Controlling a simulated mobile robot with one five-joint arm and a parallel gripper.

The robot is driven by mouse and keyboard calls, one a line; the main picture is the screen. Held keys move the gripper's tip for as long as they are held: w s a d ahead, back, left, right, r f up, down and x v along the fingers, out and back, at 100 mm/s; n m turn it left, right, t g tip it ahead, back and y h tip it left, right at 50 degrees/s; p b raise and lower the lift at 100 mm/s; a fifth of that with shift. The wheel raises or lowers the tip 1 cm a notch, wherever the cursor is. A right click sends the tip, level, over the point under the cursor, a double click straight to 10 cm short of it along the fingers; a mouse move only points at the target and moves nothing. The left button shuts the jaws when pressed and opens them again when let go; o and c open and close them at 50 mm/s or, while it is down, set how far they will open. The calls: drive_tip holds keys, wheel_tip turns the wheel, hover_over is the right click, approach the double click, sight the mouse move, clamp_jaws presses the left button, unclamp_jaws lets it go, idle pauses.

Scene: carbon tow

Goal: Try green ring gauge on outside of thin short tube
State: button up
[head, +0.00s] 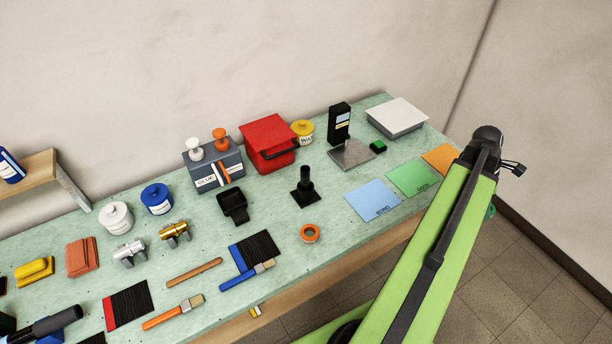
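My green arm (425,250) rises at the right, with a black joint at its top. My gripper cannot be made out; it seems to be hidden behind the arm. A small dark-green edge (491,211) shows past the right side of the arm. It could be part of the green ring gauge, but too little shows to tell. An orange ring (310,233) lies flat near the bench's front edge. A short black upright tube or post (306,179) stands on a square black base. I cannot tell whether it is the thin short tube.
The bench (335,263) holds blue (373,200), green (412,177) and orange (441,158) mats at the right. A red box (268,138), a black gauge stand (339,124) and a pale grey block (397,114) stand behind. Brushes and dark sheets lie at the front left.

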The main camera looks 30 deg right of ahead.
wheel_tip(320, 180, up, 7)
drive_tip(key=p, duration=0.7)
drive_tip(key=shift+r, duration=0.2)
idle(0.4)
